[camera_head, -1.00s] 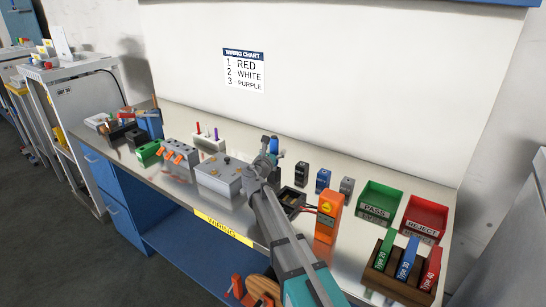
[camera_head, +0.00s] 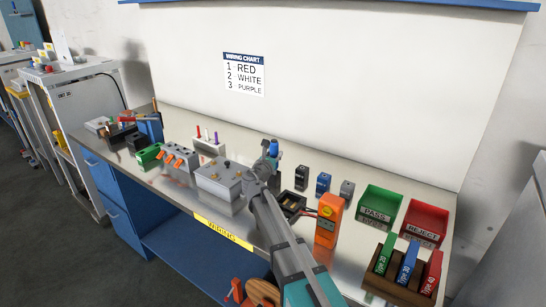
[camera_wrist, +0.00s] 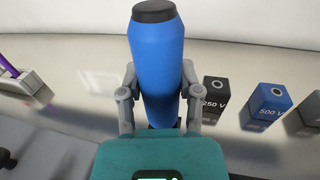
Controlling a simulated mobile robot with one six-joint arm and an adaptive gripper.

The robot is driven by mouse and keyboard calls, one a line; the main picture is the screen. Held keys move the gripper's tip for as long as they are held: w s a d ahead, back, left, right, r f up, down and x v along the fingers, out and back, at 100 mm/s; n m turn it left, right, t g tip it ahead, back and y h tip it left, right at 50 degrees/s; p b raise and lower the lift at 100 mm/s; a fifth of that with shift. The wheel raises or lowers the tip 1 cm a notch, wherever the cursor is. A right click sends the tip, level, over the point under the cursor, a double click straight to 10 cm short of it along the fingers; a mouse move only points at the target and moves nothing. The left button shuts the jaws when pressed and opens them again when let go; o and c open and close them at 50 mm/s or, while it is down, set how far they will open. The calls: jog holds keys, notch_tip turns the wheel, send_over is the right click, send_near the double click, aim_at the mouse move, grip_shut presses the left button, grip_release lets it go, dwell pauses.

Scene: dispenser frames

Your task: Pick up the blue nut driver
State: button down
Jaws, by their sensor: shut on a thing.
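The blue nut driver (camera_wrist: 155,62) fills the middle of the wrist view, its thick blue handle upright with a black cap on top. My gripper (camera_wrist: 158,108) has a finger on each side of the handle and is shut on it. In the head view the nut driver (camera_head: 273,149) shows only in part, a small blue piece beyond my gripper (camera_head: 268,163). Its lower end is hidden behind my gripper in both views, so I cannot tell whether it touches the bench.
A grey box with knobs (camera_head: 216,182) stands left of my arm. Black (camera_head: 301,178), blue (camera_head: 323,183) and grey (camera_head: 346,190) blocks stand to the right. An orange meter (camera_head: 328,218), a green PASS tray (camera_head: 363,214) and a red REJECT tray (camera_head: 440,218) are further right.

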aim_at(274, 140)
jog(key=shift+r, duration=0.15)
notch_tip(274, 140, up, 10)
jog(key=p, duration=0.9)
jog(key=shift+p, duration=0.4)
jog(key=s+a+r+n+y+p, duration=0.2)
jog(key=a+y, duration=0.1)
jog(key=a, duration=0.8)
jog(key=s+a+r+n+t+y+p, duration=0.1)
jog(key=s+a+n+y+p, duration=0.1)
jog(key=a, duration=0.9)
jog(key=shift+s+r+y, duration=0.35)
jog(key=shift+s+y, duration=0.1)
jog(key=shift+y, duration=0.05)
jog(key=shift+d+f, duration=0.1)
jog(key=shift+f, duration=0.05)
